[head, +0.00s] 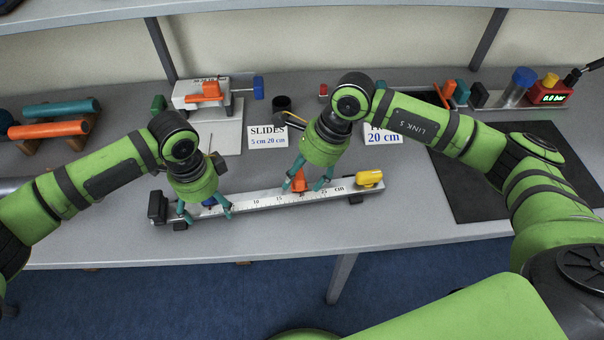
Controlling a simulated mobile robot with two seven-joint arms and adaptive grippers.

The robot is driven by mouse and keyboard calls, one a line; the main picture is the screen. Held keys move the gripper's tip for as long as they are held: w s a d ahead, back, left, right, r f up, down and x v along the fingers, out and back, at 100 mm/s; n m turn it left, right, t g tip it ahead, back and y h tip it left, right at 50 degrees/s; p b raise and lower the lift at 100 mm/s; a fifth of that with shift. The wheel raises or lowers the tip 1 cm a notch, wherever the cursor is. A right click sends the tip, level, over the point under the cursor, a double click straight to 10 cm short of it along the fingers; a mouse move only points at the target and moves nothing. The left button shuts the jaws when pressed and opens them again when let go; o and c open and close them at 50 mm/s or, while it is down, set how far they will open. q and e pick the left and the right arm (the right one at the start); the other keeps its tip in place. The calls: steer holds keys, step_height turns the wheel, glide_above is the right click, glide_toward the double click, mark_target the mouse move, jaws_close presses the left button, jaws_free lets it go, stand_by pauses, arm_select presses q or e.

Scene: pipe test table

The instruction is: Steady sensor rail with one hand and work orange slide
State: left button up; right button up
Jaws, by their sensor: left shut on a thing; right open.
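The sensor rail (262,199) is a long, pale bar with a centimetre scale, lying slightly slanted near the front of the table. The orange slide (300,182) sits on it near the 20 mark. My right gripper (303,188) is open, with its fingers on either side of the orange slide. My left gripper (207,215) is over the rail's left part and shut on the rail. A blue piece (209,203) shows between its fingers, partly hidden by the gripper.
A yellow block (369,178) is at the rail's right end and a black block (157,206) at its left end. Behind stand a slides sign (267,137) and a 20 cm sign (384,137), partly hidden. A dark mat (500,190) lies at right.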

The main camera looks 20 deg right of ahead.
steer(key=v, duration=1.1)
steer(key=shift+r, duration=0.2)
steer(key=shift+s+d, duration=0.1)
steer(key=shift+d, duration=0.05)
arm_select(q)
steer(key=o, duration=1.5)
